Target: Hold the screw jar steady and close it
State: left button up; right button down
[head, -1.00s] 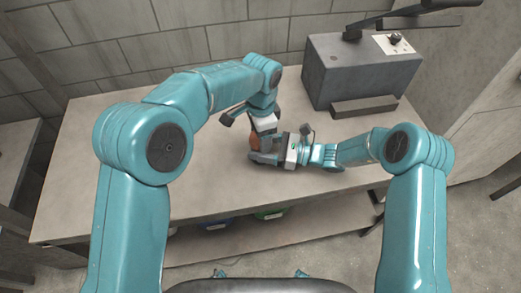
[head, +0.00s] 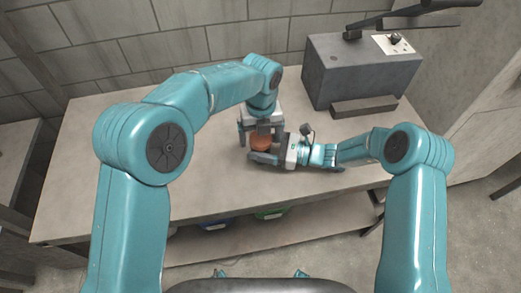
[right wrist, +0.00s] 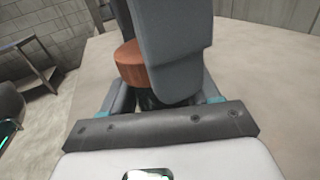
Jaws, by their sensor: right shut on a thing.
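The screw jar's orange-brown lid (head: 261,143) shows at the middle of the table, and in the right wrist view (right wrist: 135,66). The jar's body is mostly hidden between the fingers of my right gripper (head: 264,158). That gripper lies low, comes in from the right, and is shut on the jar. A dark part of the jar (right wrist: 146,98) shows below the lid in the wrist view. My left gripper (head: 260,133) points down over the lid. Its fingers stand apart on either side and look open; the wrist view shows one large grey finger partly covering the lid.
The table (head: 120,165) is clear to the left of the jar. A grey box-like machine (head: 355,72) with a low block (head: 364,107) before it stands at the back right. Coloured containers (head: 270,212) sit on the lower shelf. A tiled wall (head: 110,40) stands behind.

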jog(key=shift+f, duration=0.1)
pick_arm(q)
jog(key=shift+r, duration=2.3)
jog(key=shift+n, duration=0.3)
jog(key=shift+c, duration=0.2)
